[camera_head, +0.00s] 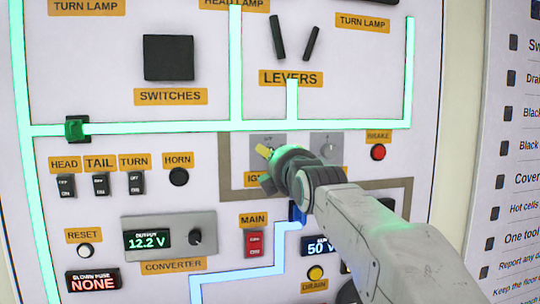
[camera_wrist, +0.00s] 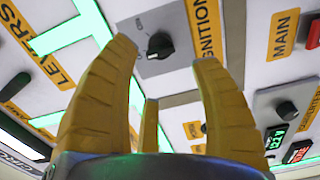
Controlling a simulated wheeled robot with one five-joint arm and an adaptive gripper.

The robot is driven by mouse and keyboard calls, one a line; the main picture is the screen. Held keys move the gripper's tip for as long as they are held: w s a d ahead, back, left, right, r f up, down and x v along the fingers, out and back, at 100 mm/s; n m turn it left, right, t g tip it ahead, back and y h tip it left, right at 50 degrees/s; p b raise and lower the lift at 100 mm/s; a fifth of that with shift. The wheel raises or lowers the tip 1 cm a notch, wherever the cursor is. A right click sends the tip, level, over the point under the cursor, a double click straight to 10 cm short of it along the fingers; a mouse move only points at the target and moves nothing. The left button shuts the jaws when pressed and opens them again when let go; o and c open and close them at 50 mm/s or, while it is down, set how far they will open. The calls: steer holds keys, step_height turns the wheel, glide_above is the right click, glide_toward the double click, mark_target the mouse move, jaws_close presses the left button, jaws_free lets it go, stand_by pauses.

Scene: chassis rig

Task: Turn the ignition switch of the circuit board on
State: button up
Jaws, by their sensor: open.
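The ignition switch (camera_wrist: 160,45) is a black rotary knob on a grey plate, beside the orange IGNITION label (camera_wrist: 205,28) in the wrist view. In the head view, the top of its grey plate (camera_head: 268,138) shows, while my gripper hides the knob and most of the label. My gripper (camera_head: 263,151) is in front of this plate with yellow fingers. In the wrist view, its fingers (camera_wrist: 165,53) are spread and empty, with the knob seen between the tips. I see no clear contact. The knob's exact setting is too small to read.
A second grey plate with a knob (camera_head: 328,146) is to the right, near the red BRAKE button (camera_head: 378,152). The red MAIN switch (camera_head: 254,243) and converter (camera_head: 168,236) are below. LEVERS (camera_head: 293,40) are above. A printed notice (camera_head: 513,150) is at right.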

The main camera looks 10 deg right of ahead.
steer(key=shift+n, duration=0.3)
steer(key=shift+w+p, duration=1.35)
steer(key=shift+w, duration=2.3)
jaws_close()
steer(key=m, duration=0.5)
steer(key=shift+r+m+b, duration=0.15)
steer(key=shift+m+b, duration=0.15)
steer(key=shift+m, duration=0.1)
steer(key=m, duration=0.6)
steer(key=shift+r, duration=0.1)
